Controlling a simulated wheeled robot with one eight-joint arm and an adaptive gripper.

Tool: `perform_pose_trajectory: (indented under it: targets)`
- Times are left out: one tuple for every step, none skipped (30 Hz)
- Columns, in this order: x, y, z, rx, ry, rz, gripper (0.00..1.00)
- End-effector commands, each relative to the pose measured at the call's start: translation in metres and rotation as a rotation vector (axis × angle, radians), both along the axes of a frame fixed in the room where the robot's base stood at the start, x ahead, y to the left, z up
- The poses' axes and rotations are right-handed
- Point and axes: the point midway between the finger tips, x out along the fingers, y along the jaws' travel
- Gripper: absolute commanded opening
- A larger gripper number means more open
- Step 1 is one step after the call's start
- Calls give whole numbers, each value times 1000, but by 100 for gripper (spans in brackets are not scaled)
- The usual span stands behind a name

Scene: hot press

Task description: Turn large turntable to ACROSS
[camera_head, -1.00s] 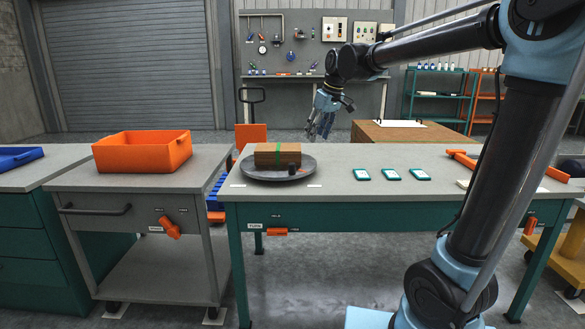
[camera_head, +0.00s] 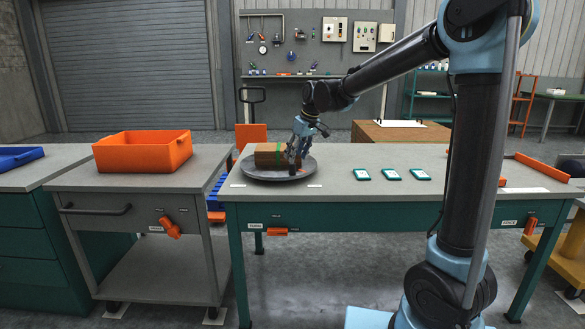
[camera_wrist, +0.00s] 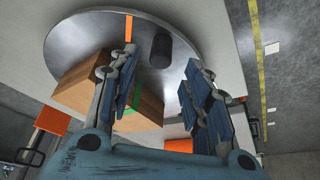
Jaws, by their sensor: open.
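The large turntable (camera_head: 258,177) is a round grey metal disc on the green-legged table; it also shows in the wrist view (camera_wrist: 82,35). A brown box (camera_head: 266,155) with a green band sits on it, and shows at the left in the wrist view (camera_wrist: 78,88). A dark upright knob (camera_wrist: 161,50) stands on the disc near its rim. My gripper (camera_head: 294,158) is over the right part of the turntable, beside the box. In the wrist view its open fingers (camera_wrist: 163,70) frame the knob, which appears just ahead of the tips. I cannot tell whether they touch it.
An orange mark (camera_wrist: 128,28) lies on the disc. White strips (camera_head: 315,186) mark the tabletop beside it. Several small teal-edged devices (camera_head: 391,174) lie to the right. An orange bin (camera_head: 143,152) stands on the cart at left. The table's front middle is clear.

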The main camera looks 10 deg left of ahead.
Motion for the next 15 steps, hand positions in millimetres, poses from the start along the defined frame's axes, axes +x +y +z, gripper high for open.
perform_pose_trajectory:
  targets:
    - [2, 4, -9, 0, 0, 0, 44]
    - [3, 5, -14, 0, 0, 0, 44]
    - [5, 7, -20, 0, 0, 0, 44]
    - [5, 9, -24, 0, 0, 0, 44]
    - [6, 11, -29, 0, 0, 0, 44]
    - [7, 12, -34, 0, 0, 0, 44]
    - [8, 13, -38, 0, 0, -1, 44]
    - [9, 15, -41, 0, 0, -1, 44]
    - [10, 16, -45, 0, 0, -1, 44]
    - [11, 17, -47, 0, 0, -1, 44]
    - [11, 18, -50, 0, 0, -1, 44]
    - [11, 18, -52, 0, 0, -1, 44]
    - [12, 19, -54, 0, 0, -1, 44]
    - [12, 19, -55, 0, 0, -1, 44]
    - [12, 20, -56, 0, 0, -1, 44]
